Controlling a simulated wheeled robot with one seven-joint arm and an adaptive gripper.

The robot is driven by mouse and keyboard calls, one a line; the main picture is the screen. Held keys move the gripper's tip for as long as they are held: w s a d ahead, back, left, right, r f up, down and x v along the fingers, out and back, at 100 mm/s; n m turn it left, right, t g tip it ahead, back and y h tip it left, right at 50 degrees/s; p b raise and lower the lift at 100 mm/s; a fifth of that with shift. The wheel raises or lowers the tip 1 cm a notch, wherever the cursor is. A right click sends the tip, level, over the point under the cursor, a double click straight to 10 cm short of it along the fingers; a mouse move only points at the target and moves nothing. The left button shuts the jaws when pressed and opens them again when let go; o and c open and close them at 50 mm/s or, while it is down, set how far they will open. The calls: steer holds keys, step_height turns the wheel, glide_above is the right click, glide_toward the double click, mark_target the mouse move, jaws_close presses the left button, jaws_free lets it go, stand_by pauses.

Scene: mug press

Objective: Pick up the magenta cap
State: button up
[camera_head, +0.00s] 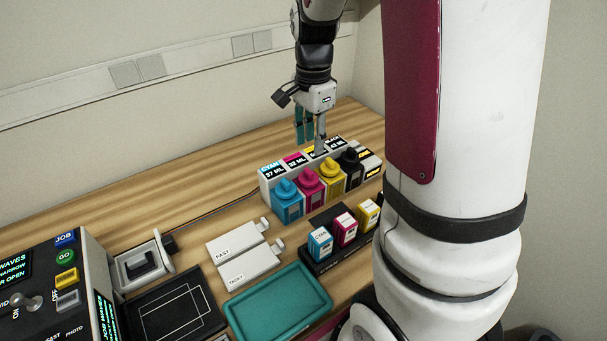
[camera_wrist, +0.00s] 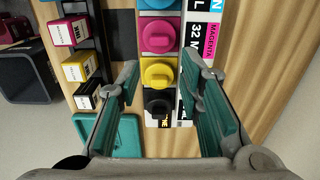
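The magenta cap (camera_head: 308,174) tops the magenta bottle, second from the left in a row of ink bottles. In the wrist view the magenta cap (camera_wrist: 160,35) is round with a raised grip, beyond the fingertips. My gripper (camera_head: 310,132) points down above and behind the bottle row. In the wrist view its teal-padded fingers (camera_wrist: 162,82) are open and empty. The yellow cap (camera_wrist: 157,73) and the black cap (camera_wrist: 157,103) show between or near the fingers, nearer than the magenta one. In the head view my gripper hides part of the labelled panel behind the bottles.
A cyan bottle (camera_head: 287,204) stands left of the magenta one, yellow (camera_head: 330,176) and black (camera_head: 351,170) right. A rack of small cartridges (camera_head: 345,229) stands in front. A teal tray (camera_head: 278,304) and two grey plates (camera_head: 240,242) lie left. Table behind is clear.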

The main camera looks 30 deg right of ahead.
mark_target(310, 170)
steer(key=shift+a+f, duration=0.15)
steer(key=shift+f, duration=3.8)
steer(key=c, duration=0.6)
